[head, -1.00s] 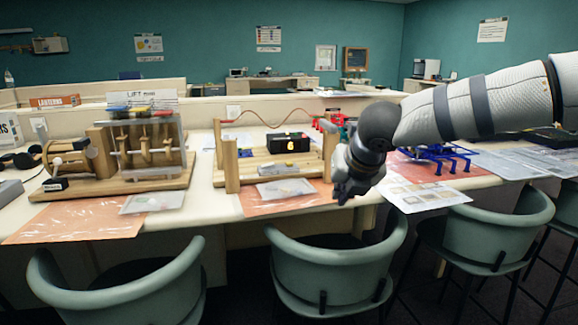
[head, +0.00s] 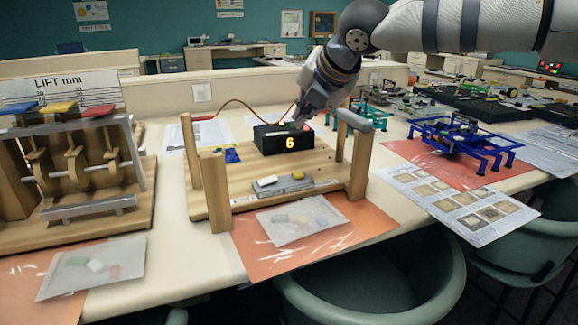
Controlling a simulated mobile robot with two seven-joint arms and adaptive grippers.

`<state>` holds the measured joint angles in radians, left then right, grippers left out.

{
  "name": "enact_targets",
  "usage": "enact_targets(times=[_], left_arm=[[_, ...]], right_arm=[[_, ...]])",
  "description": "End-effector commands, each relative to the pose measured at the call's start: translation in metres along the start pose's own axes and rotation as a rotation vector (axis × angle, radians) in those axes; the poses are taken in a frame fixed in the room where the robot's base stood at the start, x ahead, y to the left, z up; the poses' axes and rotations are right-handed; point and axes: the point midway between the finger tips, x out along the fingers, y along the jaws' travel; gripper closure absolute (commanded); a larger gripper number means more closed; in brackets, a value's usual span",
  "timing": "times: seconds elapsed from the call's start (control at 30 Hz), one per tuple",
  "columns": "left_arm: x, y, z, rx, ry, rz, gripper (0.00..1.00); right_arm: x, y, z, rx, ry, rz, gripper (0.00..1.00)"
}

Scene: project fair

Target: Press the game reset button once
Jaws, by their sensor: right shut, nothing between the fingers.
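A black box (head: 270,143) with a lit yellow "6" on its front stands toward the back of a wooden frame with posts (head: 218,192). My right gripper (head: 302,119) is shut and empty, pointing down at the box's top right end. A small red spot (head: 307,127) shows right beside the fingertips; it may be the reset button, but the fingers partly cover this area. I cannot tell whether the fingertips touch it. My left gripper is not in view.
Wooden posts (head: 359,163) flank the box, and a red wire arches behind it. A wooden lift model (head: 75,170) stands at left, a blue legged model (head: 465,140) at right. Chairs (head: 380,285) line the table's front edge.

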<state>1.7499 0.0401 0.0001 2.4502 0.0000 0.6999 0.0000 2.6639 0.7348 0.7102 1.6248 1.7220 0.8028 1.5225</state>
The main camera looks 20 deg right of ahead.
Motion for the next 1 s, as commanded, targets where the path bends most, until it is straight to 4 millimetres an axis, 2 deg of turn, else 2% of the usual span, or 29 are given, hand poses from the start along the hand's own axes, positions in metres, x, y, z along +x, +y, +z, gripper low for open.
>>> enact_targets(times=[0.27,0.73,1.0], left_arm=[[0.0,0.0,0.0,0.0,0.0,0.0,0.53],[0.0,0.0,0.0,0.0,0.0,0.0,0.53],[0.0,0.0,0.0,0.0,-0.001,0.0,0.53]], right_arm=[[0.003,-0.002,-0.002,-0.001,0.0,-0.001,1.0],[0.047,-0.035,-0.034,-0.001,0.001,-0.002,1.0],[0.061,-0.044,-0.044,0.0,0.0,-0.001,1.0]])
